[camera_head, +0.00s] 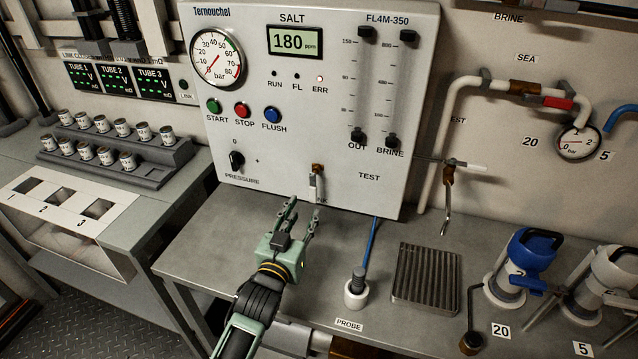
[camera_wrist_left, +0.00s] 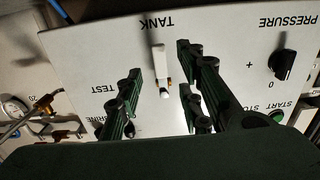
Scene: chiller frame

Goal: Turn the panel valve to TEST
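The panel valve (camera_head: 317,183) sits low on the white panel, a small brass body with a light lever hanging down toward the TANK label, which is partly covered in the head view. The TEST label (camera_head: 369,177) is to the right of it. My left gripper (camera_head: 301,211) is open and empty, its fingers pointing up at the panel just below and left of the valve. In the upside-down left wrist view, the valve's white lever (camera_wrist_left: 159,62) shows between the two spread fingers; no contact is visible. My right gripper is not in view.
The pressure knob (camera_head: 237,159) is on the panel left of the valve. The probe holder (camera_head: 356,289) and drain grate (camera_head: 427,277) stand on the bench to the right. The bench near the panel's left base is clear.

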